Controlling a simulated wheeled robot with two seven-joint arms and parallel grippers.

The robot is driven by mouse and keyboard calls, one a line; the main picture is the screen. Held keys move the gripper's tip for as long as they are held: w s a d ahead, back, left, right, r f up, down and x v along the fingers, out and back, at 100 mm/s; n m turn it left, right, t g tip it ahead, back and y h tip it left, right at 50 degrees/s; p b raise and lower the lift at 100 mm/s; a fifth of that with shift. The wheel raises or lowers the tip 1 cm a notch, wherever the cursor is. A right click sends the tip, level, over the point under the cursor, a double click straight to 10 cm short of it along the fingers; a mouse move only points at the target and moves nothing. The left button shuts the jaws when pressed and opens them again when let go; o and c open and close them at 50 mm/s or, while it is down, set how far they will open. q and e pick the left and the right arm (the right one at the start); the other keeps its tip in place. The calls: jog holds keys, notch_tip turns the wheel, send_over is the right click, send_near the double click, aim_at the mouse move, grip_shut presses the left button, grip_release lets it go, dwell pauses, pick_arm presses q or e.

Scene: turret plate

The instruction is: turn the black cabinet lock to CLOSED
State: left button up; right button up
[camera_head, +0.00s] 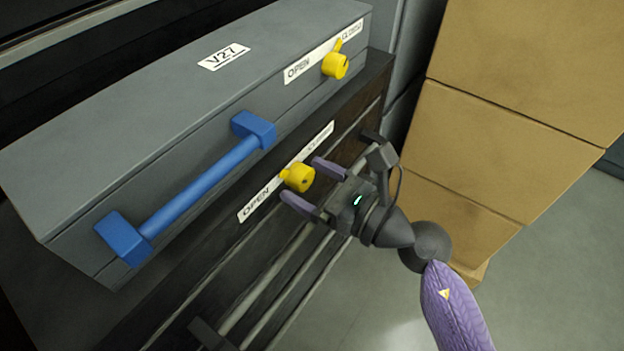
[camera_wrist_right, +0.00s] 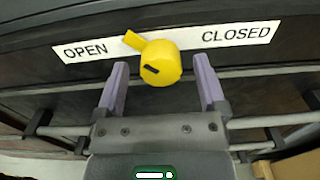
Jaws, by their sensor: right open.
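The black cabinet (camera_head: 345,125) stands below a grey box. Its yellow lock knob (camera_head: 299,177) sits on a white OPEN/CLOSED label (camera_head: 259,200). In the right wrist view the knob (camera_wrist_right: 160,64) has its pointer tab turned up and left, toward the word OPEN. My right gripper (camera_head: 308,183) is open, with one purple finger on each side of the knob. In the right wrist view the fingers (camera_wrist_right: 161,88) flank the knob with gaps showing, and the fingertips reach about its lower part. My left gripper is not in view.
The grey box (camera_head: 130,130) above, marked V27, has a blue handle (camera_head: 195,190) and another yellow lock knob (camera_head: 335,65), its tab pointing up right toward CLOSED. Cardboard boxes (camera_head: 520,110) stand at the right. Metal bars (camera_head: 310,270) run along the cabinet's front, below the knob.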

jog(key=c, duration=1.1)
grip_shut()
jog(key=shift+r+m+p, duration=0.1)
jog(key=shift+m+p, duration=0.3)
jog(key=shift+p, duration=0.05)
jog(key=shift+r+m+p, duration=0.1)
jog(key=shift+m+p, duration=0.9)
jog(key=m+p, duration=0.3)
jog(key=m, duration=0.1)
jog(key=shift+m, duration=0.3)
jog(key=m+p, duration=0.1)
jog(key=m, duration=0.1)
jog(key=shift+m+p, duration=0.4)
jog(key=m+p, duration=0.2)
jog(key=m, duration=0.2)
jog(key=shift+m+p, duration=0.5)
jog(key=shift+m, duration=0.6)
pick_arm(q)
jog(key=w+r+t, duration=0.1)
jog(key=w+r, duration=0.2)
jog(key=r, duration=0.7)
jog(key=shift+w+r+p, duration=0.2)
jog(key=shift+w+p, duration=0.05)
jog(key=shift+p, duration=0.05)
pick_arm(e)
jog(key=shift+f+m, duration=0.2)
jog(key=shift+m, duration=0.7)
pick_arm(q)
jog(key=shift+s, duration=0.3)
